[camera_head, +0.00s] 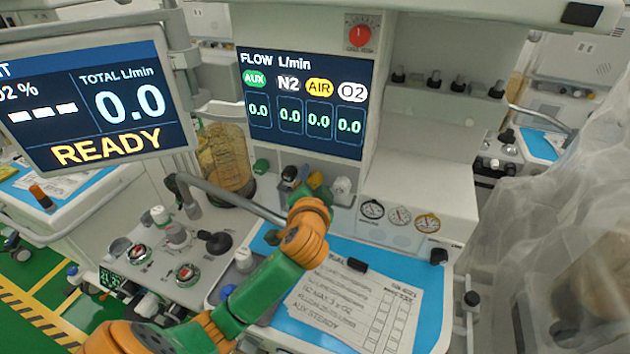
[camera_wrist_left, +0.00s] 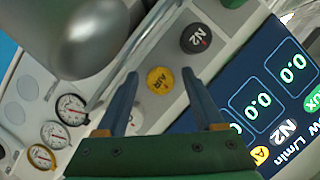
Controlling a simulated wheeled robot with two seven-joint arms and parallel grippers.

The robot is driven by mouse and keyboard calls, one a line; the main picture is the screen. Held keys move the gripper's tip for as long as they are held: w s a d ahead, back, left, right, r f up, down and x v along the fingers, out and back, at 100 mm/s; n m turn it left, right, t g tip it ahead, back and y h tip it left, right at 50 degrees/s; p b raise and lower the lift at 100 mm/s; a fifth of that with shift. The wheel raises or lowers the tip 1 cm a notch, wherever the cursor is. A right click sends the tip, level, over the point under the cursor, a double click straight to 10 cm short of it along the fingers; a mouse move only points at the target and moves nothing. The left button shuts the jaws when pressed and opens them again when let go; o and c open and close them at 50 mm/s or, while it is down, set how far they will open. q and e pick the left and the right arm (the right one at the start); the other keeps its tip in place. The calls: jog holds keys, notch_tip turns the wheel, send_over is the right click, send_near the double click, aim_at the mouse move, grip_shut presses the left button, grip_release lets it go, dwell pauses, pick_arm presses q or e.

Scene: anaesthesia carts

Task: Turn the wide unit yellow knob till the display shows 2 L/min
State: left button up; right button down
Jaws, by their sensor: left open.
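The yellow AIR knob (camera_head: 314,181) is in a row below the flow display (camera_head: 305,95), just beyond my left wrist. The display reads 0.0 under AUX, N2, AIR and O2. In the left wrist view the yellow knob (camera_wrist_left: 160,80) shows between the two fingertips of my left gripper (camera_wrist_left: 159,76). The gripper is open, with a gap on both sides of the knob. In the head view my left arm hides the fingers. My right gripper is not in view.
The black N2 knob (camera_head: 289,174) is beside the yellow one on the left, the white O2 knob (camera_head: 342,187) on the right. The green AUX knob (camera_head: 261,166) is farther left. A grey rail (camera_head: 232,198) runs in front. The monitor (camera_head: 95,100) reads total 0.0 and READY.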

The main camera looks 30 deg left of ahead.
pick_arm(q)
jog(key=shift+s+d+r, duration=0.1)
jog(key=shift+s+d, duration=0.05)
jog(key=shift+s, duration=0.05)
jog(key=c, duration=0.5)
grip_shut()
jog(key=shift+r, duration=0.1)
